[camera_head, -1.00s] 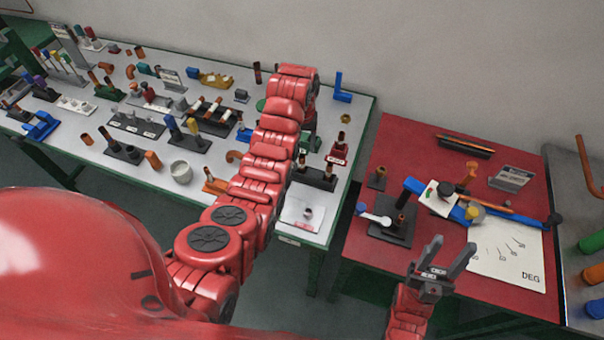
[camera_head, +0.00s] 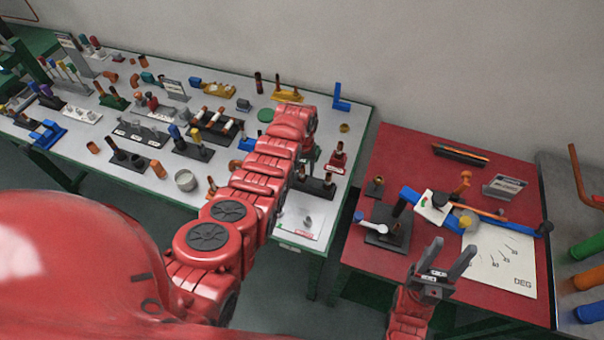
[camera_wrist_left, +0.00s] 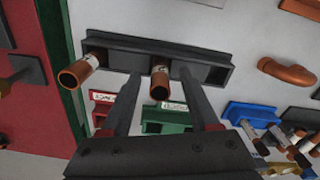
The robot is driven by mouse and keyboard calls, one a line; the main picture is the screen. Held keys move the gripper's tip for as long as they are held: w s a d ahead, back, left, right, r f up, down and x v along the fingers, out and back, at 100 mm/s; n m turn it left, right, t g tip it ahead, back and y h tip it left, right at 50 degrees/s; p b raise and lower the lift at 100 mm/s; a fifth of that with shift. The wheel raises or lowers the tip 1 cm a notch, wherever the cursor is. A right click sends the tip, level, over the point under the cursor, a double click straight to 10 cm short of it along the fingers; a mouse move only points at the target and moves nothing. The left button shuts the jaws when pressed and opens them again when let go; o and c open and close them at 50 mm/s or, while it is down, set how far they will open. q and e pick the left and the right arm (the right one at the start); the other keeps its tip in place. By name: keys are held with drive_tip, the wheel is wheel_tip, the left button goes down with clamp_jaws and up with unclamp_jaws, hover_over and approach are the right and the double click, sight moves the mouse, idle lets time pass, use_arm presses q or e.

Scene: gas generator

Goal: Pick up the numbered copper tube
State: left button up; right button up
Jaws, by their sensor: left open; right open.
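In the left wrist view, a dark holder (camera_wrist_left: 205,66) carries two copper tubes. The other copper tube (camera_wrist_left: 80,73), also with a white label, stands left of the left finger. In the head view, the dark holder (camera_head: 318,188) is partly behind my left arm, and the left fingers are mostly hidden. My right gripper (camera_head: 450,258) is open and empty by the red table's front edge.
Near the holder, the wrist view shows a green block (camera_wrist_left: 167,118), a red block (camera_wrist_left: 100,106), a blue block (camera_wrist_left: 250,113) and a copper elbow (camera_wrist_left: 287,72). The red table (camera_head: 400,152) holds a blue bending tool (camera_head: 420,207) and a white DEG sheet (camera_head: 500,265).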

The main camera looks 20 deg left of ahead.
use_arm(q)
clamp_jaws()
drive_tip(key=shift+r, duration=0.1)
idle(0.5)
